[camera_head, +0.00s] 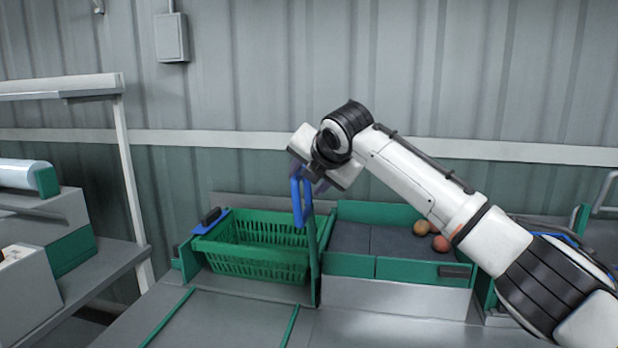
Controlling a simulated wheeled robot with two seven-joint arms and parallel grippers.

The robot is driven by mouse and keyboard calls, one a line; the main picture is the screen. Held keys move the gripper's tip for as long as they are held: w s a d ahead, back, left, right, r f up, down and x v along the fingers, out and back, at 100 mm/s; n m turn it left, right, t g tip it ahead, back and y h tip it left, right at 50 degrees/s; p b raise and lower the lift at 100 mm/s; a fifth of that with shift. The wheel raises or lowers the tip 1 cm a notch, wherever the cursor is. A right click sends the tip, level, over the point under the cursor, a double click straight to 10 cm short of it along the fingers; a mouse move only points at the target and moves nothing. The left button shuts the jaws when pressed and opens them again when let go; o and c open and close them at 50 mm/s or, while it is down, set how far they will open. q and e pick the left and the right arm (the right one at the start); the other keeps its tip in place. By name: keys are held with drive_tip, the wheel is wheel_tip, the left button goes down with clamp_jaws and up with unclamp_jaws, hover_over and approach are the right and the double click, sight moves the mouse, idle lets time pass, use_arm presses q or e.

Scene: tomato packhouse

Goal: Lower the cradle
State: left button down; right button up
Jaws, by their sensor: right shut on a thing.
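A green slatted basket (262,268) sits in the middle of the bench, and its inside looks empty. A blue part with a black grip (211,217) is at its left end. A blue upright frame (296,202) rises at its right end, next to a thin green upright post (314,262). I take the basket and these blue parts to be the cradle, but its exact outline is hard to tell. My right gripper (312,178) is above the basket's right end, shut at the top of the blue frame. Its fingertips are partly hidden by the wrist. My left gripper is out of view.
A grey bench top (220,320) with green strips lies clear in front. A machine with a white post (135,185) stands at left.

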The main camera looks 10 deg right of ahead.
drive_tip(key=shift+s+a+f, duration=0.15)
drive_tip(key=shift+a+f, duration=0.3)
drive_tip(key=shift+f, duration=0.1)
drive_tip(key=shift+c, duration=0.5)
drive_tip(key=shift+s+r, duration=0.15)
drive_tip(key=shift+s, duration=0.05)
drive_tip(key=d+b+v, duration=0.1)
drive_tip(key=b+v, duration=0.1)
drive_tip(key=v, duration=0.8)
drive_tip(key=shift+r, duration=0.4)
drive_tip(key=shift+w, duration=0.1)
